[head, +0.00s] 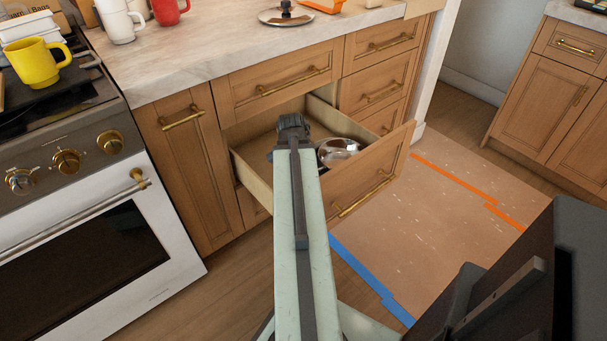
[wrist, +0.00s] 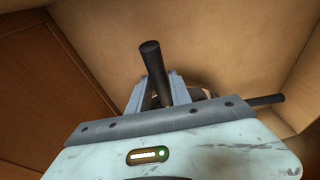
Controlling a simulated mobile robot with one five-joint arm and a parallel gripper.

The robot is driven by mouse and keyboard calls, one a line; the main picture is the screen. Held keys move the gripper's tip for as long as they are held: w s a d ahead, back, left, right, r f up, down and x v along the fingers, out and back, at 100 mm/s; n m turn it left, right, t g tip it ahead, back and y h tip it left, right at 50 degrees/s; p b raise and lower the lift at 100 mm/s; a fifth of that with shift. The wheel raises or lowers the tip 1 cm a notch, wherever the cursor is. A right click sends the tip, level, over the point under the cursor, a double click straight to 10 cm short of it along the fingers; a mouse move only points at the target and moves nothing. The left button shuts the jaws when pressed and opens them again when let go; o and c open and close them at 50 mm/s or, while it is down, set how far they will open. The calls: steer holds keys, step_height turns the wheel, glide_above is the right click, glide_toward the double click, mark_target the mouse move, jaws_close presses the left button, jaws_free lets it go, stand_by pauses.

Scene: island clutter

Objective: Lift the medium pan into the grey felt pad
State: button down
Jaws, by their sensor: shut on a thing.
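My gripper (head: 292,125) is low over the open drawer, with my arm hiding part of it. In the wrist view, my gripper (wrist: 163,95) is shut on a dark round handle (wrist: 152,62), whose free end sticks out between the jaws. A shiny metal pan (head: 338,150) lies in the drawer just right of my gripper. A second dark handle (wrist: 265,101) shows at the right of the wrist view. I cannot tell which pan each handle belongs to, or which is the medium one. I cannot make out a grey felt pad.
The drawer front (head: 372,180) stands pulled out, below the countertop (head: 215,62). The countertop holds mugs, a lid (head: 287,16) and an orange item. A stove (head: 95,200) with a yellow mug (head: 36,63) stands left. The floor to the right has taped brown covering.

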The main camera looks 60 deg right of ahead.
steer(key=shift+f+b, duration=0.6)
steer(key=shift+b, duration=0.05)
stand_by(0.7)
steer(key=c, duration=1.1)
jaws_free()
